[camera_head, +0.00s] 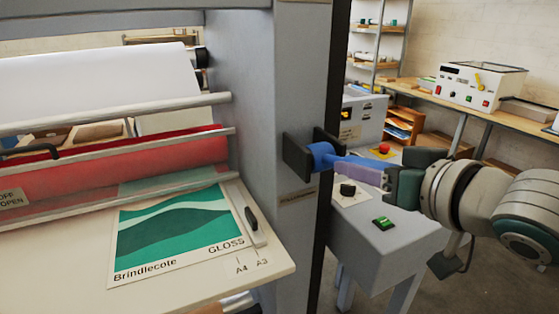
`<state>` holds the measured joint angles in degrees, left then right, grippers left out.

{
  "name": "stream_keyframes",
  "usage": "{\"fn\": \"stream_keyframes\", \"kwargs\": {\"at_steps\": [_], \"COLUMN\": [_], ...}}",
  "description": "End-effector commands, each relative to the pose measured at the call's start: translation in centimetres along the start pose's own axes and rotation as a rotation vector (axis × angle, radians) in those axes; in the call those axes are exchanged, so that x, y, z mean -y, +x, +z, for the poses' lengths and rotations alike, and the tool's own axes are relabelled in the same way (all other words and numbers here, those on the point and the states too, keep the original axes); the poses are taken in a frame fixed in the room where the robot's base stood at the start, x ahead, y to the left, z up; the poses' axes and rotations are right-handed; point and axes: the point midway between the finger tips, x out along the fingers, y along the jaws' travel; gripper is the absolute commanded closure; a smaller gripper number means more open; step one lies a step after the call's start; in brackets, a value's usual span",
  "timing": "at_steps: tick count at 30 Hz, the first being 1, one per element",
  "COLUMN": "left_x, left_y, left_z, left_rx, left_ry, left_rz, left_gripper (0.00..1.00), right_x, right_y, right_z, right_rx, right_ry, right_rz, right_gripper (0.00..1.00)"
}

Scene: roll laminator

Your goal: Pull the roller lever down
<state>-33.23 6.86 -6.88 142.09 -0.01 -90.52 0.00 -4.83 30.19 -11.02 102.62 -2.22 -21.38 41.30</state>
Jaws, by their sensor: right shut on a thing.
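The roller lever (340,161) is blue near its pivot and purple further along. It sticks out to the right from a dark bracket (298,154) on the laminator's grey side post (283,90), sloping slightly down toward its outer end. My right gripper (388,180) comes in from the right and is shut on the roller lever at its outer end. The gripper's dark green fingers hide the lever's tip. My left gripper is not in view.
The laminator's red roller (130,163) and feed table (215,275), with a green "Brindlecote GLOSS" print (165,238), lie left of the post. A grey control console (375,240) with a red button (384,148) and green switch (383,223) stands below the lever and gripper.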

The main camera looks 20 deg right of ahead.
Motion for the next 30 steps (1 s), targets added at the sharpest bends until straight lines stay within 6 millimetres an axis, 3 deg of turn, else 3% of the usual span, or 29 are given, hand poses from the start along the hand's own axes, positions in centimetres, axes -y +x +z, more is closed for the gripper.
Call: {"fn": "stream_keyframes", "kwargs": {"at_steps": [1,6,21,22,30], "left_x": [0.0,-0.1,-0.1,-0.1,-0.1], "left_y": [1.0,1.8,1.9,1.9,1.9], "left_z": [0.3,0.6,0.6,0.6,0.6], "left_rx": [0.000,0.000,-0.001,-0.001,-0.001], "left_ry": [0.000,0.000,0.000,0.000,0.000], "left_rz": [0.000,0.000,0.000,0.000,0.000], "left_gripper": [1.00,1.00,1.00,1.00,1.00], "right_x": [-0.2,-0.2,-0.2,-0.2,-0.2], "right_y": [0.2,0.1,0.1,0.1,0.1], "right_z": [0.7,1.0,1.0,1.1,1.0], "right_rx": [-0.017,-0.059,-0.074,-0.073,-0.074], "right_ry": [0.003,0.001,-0.001,-0.001,0.000], "right_rz": [-0.001,-0.007,-0.010,-0.010,-0.011], "right_gripper": [1.00,1.00,1.00,0.58,0.29]}}
